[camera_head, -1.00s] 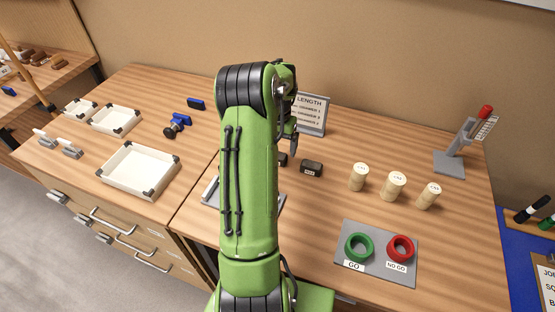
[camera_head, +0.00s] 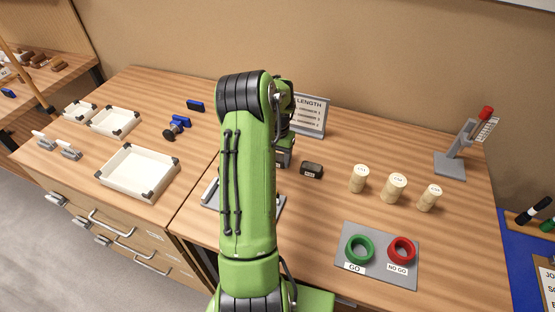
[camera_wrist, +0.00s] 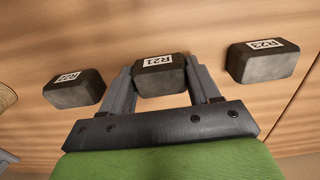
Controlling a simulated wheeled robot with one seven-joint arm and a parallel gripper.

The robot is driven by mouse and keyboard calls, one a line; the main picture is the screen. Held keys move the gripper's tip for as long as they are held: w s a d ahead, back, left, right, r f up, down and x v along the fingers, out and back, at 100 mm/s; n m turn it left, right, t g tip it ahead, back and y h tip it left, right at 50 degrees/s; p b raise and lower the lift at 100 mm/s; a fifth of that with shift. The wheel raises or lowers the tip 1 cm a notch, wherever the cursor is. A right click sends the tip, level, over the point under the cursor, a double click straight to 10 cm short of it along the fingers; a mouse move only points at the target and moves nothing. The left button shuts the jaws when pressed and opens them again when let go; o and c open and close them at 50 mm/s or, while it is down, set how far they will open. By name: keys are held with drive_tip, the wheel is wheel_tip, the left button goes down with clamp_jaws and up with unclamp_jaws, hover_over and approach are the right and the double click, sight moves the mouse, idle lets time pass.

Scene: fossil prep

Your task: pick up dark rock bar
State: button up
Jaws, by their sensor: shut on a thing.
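A dark rock bar labelled R21 (camera_wrist: 158,82) sits between the two fingers of my gripper (camera_wrist: 158,68) in the wrist view, with its label facing the camera. The fingers are shut on its sides. A second dark bar (camera_wrist: 74,90) lies to its left and a third, labelled R23 (camera_wrist: 262,61), to its right, both apart from the fingers. In the head view, my gripper (camera_head: 284,156) is low over the table, partly hidden behind my arm. One dark bar (camera_head: 311,170) lies just right of it. I cannot tell whether the held bar touches the table.
Cream cylinders (camera_head: 394,187) stand to the right. A grey plate (camera_head: 377,274) with green (camera_head: 359,247) and red (camera_head: 401,250) rings lies in front. The LENGTH sign (camera_head: 311,115) stands behind my gripper. White trays (camera_head: 139,171) are at left. The table between the cylinders and sign is clear.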

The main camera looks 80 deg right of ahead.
sight(277, 158)
wheel_tip(277, 158, up, 10)
drive_tip(key=p, duration=0.1)
drive_tip(key=shift+a+f, duration=0.1)
idle(0.5)
